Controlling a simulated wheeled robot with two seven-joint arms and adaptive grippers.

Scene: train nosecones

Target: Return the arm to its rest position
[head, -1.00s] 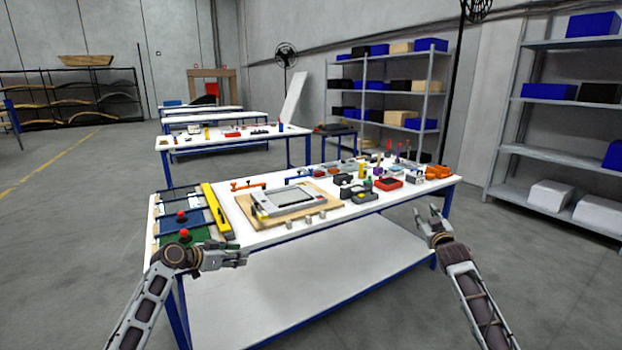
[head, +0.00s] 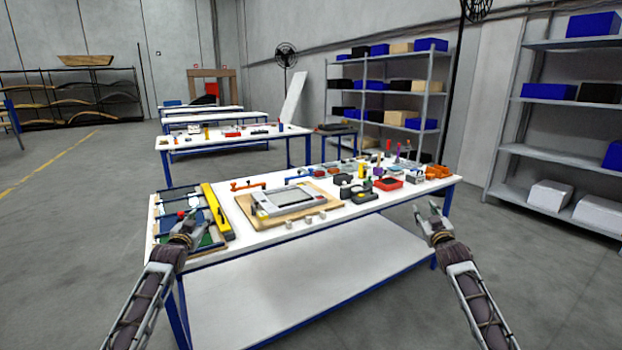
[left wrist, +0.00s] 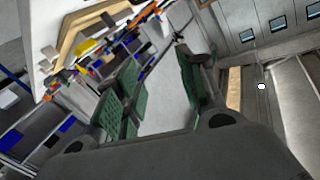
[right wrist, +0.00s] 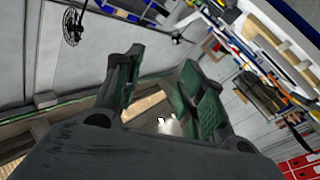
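My left gripper (head: 188,222) is raised at the left front of the white table (head: 330,228), in front of the tray with the red knob as seen in the head view. In the left wrist view its two green-padded fingers (left wrist: 158,95) stand apart with nothing between them. My right gripper (head: 430,218) is in the air just off the table's right front edge. In the right wrist view its fingers (right wrist: 160,90) are also apart and empty.
On the table are a wooden board with a grey frame (head: 292,201), a yellow level (head: 217,211), a red bin (head: 387,184) and several small tools. A grey shelf (head: 560,150) stands at the right. The floor to the left is clear.

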